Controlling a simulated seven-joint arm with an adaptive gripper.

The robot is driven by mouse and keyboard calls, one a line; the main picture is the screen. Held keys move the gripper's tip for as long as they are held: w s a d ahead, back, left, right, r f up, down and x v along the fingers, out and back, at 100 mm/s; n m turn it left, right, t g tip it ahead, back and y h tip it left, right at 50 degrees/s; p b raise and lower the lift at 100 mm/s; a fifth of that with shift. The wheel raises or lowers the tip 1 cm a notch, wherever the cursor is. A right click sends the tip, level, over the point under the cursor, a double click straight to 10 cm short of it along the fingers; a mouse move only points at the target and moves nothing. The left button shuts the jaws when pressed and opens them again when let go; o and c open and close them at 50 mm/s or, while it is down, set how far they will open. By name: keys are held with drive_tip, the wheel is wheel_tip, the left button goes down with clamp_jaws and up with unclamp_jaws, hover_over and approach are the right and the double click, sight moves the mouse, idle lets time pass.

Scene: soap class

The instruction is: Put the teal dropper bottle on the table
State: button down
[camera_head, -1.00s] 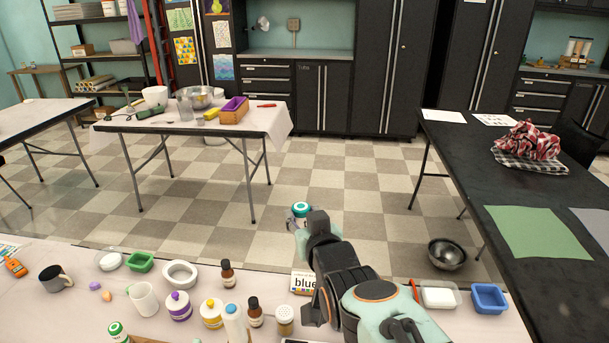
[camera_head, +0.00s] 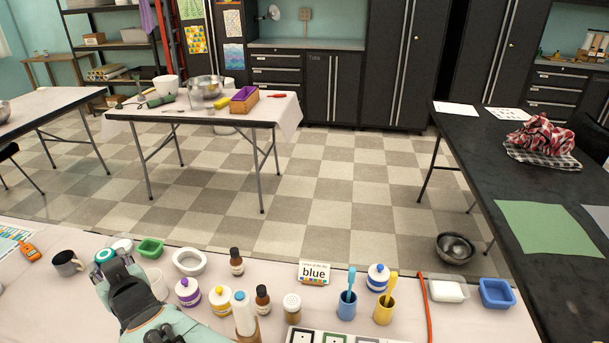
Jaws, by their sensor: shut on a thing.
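My gripper (camera_head: 112,275) is at the left over the near table, shut on a small bottle with a round teal cap (camera_head: 105,256). Only the cap and a little of the pale body show, so I cannot make out a dropper tip. I cannot tell whether the bottle touches the table. The near table (camera_head: 455,325) has a pale top and runs along the bottom of the view. My gripper and arm cover part of it at the lower left.
Near the gripper stand a dark mug (camera_head: 67,263), a green tray (camera_head: 151,248), a white bowl (camera_head: 189,262) and a partly hidden white mug (camera_head: 158,284). Purple-capped (camera_head: 187,292) and yellow-capped (camera_head: 220,300) bottles stand to the right.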

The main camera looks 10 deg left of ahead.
wheel_tip(320, 180, down, 28)
drive_tip(key=shift+f, duration=0.1)
drive_tip(key=shift+f, duration=0.1)
drive_tip(key=c, duration=0.8)
unclamp_jaws()
drive_tip(key=v, duration=0.7)
drive_tip(key=shift+d+r, duration=0.2)
drive_tip(key=shift+d, duration=0.05)
drive_tip(key=shift+s, duration=0.1)
